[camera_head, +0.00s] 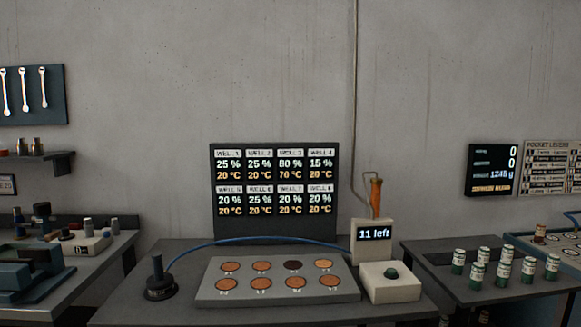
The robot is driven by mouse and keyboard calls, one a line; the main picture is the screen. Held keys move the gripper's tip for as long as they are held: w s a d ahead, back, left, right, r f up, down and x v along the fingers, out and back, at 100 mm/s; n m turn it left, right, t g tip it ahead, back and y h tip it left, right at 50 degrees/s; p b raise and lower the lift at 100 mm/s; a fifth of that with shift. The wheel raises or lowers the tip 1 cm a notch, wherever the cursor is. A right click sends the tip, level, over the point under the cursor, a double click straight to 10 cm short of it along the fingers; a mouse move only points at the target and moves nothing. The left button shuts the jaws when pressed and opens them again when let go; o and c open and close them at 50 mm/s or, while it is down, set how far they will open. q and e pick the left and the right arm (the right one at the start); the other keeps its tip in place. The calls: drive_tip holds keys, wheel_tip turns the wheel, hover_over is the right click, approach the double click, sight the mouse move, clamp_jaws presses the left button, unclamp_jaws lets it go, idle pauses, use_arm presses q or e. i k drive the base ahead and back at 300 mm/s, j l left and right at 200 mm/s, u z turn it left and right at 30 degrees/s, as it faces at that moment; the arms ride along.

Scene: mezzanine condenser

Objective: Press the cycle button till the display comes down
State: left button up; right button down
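A pale box with a dark green round button (391,273) stands at the right front of the middle bench; it looks like the cycle button. Behind it, a small display (374,234) on a pale housing reads "11 left". A large dark well board (275,190) stands at the back of the bench. It lists wells 1 to 8 with percentages and temperatures; well 3 seems to read 80 % and 70 °C, the others 15 to 25 % and 20 °C. Neither of my grippers is in view, and nothing touches the button.
A grey block with several copper discs (262,266), one dark, lies left of the button. A black knobbed stand (158,280) with a blue hose is further left. An orange-handled tool (376,196) rises behind the small display. Several green-and-white cans (480,272) stand on the right bench.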

sight(391, 271)
drive_tip(key=i+l, duration=0.55)
drive_tip(key=i, duration=0.15)
drive_tip(key=i+l, duration=0.6)
drive_tip(key=i+z, duration=0.05)
drive_tip(key=i, duration=0.05)
